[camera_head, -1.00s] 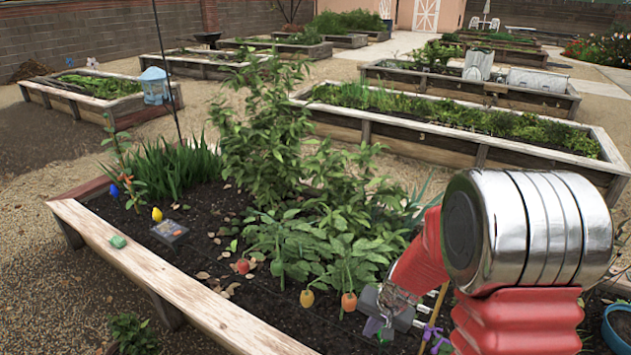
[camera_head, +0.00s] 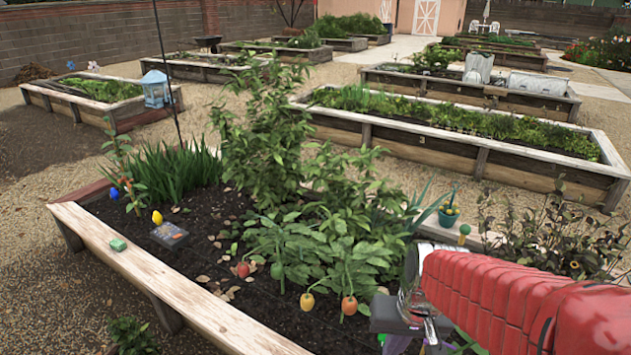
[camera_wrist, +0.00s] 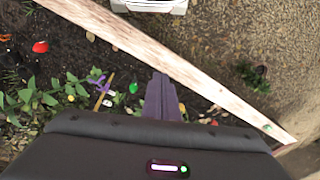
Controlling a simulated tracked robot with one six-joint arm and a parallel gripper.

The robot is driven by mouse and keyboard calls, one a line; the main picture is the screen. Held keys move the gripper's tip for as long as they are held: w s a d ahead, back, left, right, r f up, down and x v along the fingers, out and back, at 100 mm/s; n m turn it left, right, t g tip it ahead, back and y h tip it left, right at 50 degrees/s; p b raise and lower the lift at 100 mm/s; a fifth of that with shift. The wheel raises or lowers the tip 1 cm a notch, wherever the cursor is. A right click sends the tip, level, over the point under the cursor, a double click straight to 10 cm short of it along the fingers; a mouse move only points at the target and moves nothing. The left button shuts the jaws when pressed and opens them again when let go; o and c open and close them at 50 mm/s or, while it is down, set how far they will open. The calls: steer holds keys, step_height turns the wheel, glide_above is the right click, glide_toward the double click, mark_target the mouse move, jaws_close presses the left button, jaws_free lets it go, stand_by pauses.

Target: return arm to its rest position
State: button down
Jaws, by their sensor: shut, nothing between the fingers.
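My gripper (camera_wrist: 162,82) shows in the wrist view as purple-grey fingers pressed together, with nothing between them. It hangs above the dark soil beside the bed's pale wooden edge (camera_wrist: 150,50). In the head view, my red arm reaches in from the lower right. My gripper's grey body is at its end, low in the picture, over the front right of the bed. The fingertips are hardly visible there.
A grey box (camera_head: 170,235) sits on the soil. A teal pot (camera_head: 449,216) stands behind my arm.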

steer(key=s+d+r+n+t+h, duration=0.1)
steer(key=s+r+t, duration=0.3)
steer(key=r, duration=0.7)
steer(key=shift+s+r, duration=0.4)
steer(key=shift+s, duration=0.75)
